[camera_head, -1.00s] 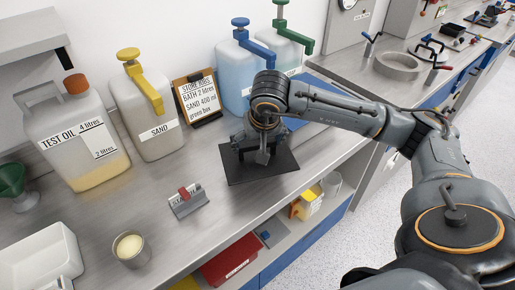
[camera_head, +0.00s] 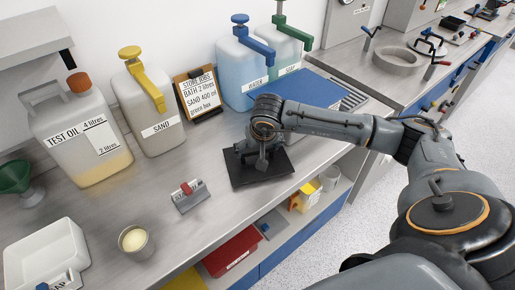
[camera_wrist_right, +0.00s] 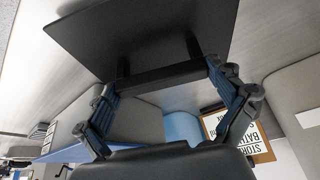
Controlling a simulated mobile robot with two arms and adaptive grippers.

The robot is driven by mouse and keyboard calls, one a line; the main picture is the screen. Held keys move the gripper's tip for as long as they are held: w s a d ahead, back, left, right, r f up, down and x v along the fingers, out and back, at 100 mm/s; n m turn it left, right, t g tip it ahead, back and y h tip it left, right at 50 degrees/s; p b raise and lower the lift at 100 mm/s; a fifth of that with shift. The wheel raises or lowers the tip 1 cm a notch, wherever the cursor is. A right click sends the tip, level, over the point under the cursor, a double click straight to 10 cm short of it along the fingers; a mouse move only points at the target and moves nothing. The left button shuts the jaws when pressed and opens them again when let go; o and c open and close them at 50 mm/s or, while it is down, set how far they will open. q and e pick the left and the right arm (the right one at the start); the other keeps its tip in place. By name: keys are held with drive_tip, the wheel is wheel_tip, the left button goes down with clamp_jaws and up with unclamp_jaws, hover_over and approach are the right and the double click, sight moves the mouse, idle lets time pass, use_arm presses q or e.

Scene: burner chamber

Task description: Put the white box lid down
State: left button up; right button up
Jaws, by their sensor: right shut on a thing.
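My right gripper (camera_head: 258,155) is shut on the bar handle of a dark, flat square lid (camera_head: 262,174), which looks black, not white. The lid is level over the middle of the steel counter; whether it touches the counter I cannot tell. In the right wrist view the lid (camera_wrist_right: 150,35) fills the upper middle, and its handle (camera_wrist_right: 160,79) lies between the fingers. An open white box (camera_head: 70,238) stands at the lower left of the head view. My left gripper is not in view.
The jugs of test oil (camera_head: 85,140), sand (camera_head: 150,115) and water (camera_head: 243,80) stand along the back with a clipboard (camera_head: 198,95). A blue panel (camera_head: 310,92) lies behind my right arm.

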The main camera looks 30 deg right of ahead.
drive_tip(key=o, duration=0.8)
drive_tip(key=shift+r+p, duration=0.25)
drive_tip(key=shift+p, duration=0.15)
drive_tip(key=b+v, duration=0.3)
drive_tip(key=v, duration=0.8)
drive_tip(key=shift+r, duration=0.35)
drive_tip(key=shift+s, duration=0.15)
